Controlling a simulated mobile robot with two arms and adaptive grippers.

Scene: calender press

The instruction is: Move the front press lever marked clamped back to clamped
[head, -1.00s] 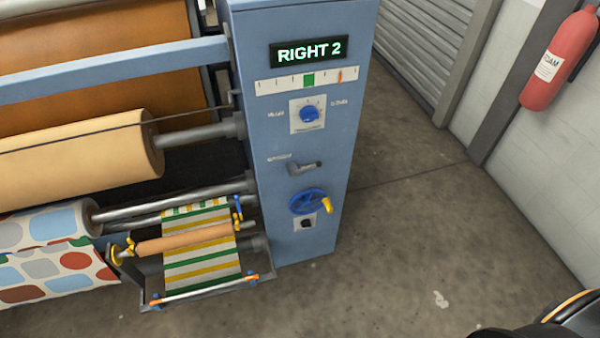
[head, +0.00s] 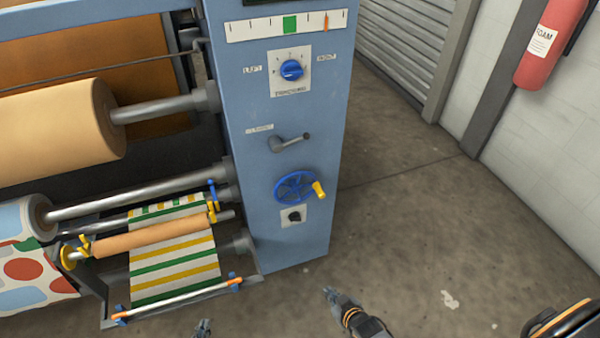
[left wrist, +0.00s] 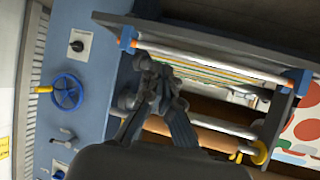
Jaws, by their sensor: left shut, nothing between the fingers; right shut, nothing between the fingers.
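The grey press lever (head: 290,141) is on the front of the blue machine column, between the blue knob and the handwheel. Its arm points right and slightly up from its hub. A small white label (head: 259,129), too blurred to read surely, is above left of it. In the left wrist view the lever (left wrist: 67,134) is at the lower left. My right gripper (head: 328,293) is shut and empty, low in front of the column.
The blue handwheel (head: 295,187) with a yellow handle is below the lever, with a black knob (head: 294,216) under it. A blue dial (head: 291,70) is above. The striped web tray (head: 178,295) juts out at left. Floor to the right is clear.

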